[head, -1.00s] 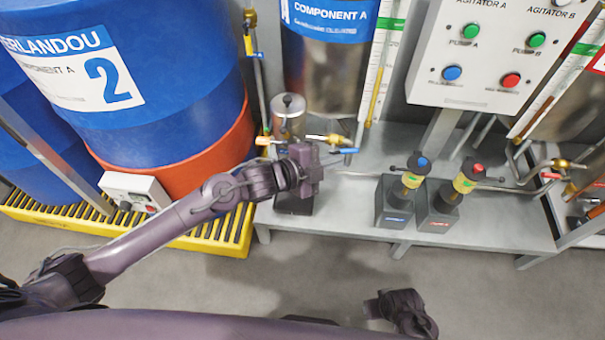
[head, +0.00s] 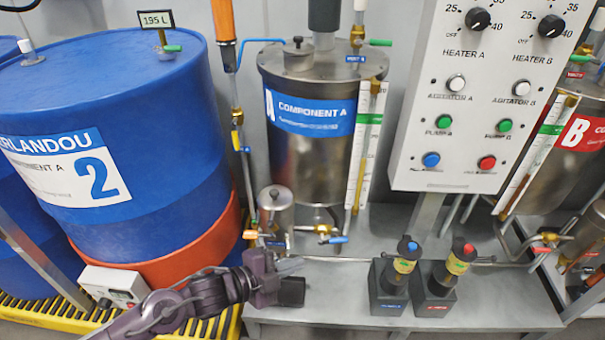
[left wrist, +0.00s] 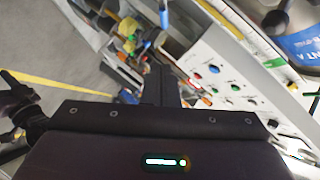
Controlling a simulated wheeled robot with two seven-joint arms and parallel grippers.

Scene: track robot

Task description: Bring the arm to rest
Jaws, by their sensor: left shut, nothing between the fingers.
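My left arm comes in from the lower left of the head view. Its dark purple left gripper (head: 290,267) is in front of the grey bench, below the small metal pot (head: 276,212). The fingers are shut with nothing between them. In the left wrist view the shut fingers (left wrist: 160,85) point away toward the bench and the control panel (left wrist: 215,75). I cannot tell from these views whether the gripper touches the bench. My right gripper does not show in the head view now.
A blue drum (head: 100,130) stands on a yellow grating (head: 215,325) at left. The Component A tank (head: 310,165), coloured valves and the control panel (head: 430,100) stand behind the bench (head: 480,300). Two black blocks with blue-topped (head: 390,295) and red-topped (head: 436,290) fittings sit on the bench.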

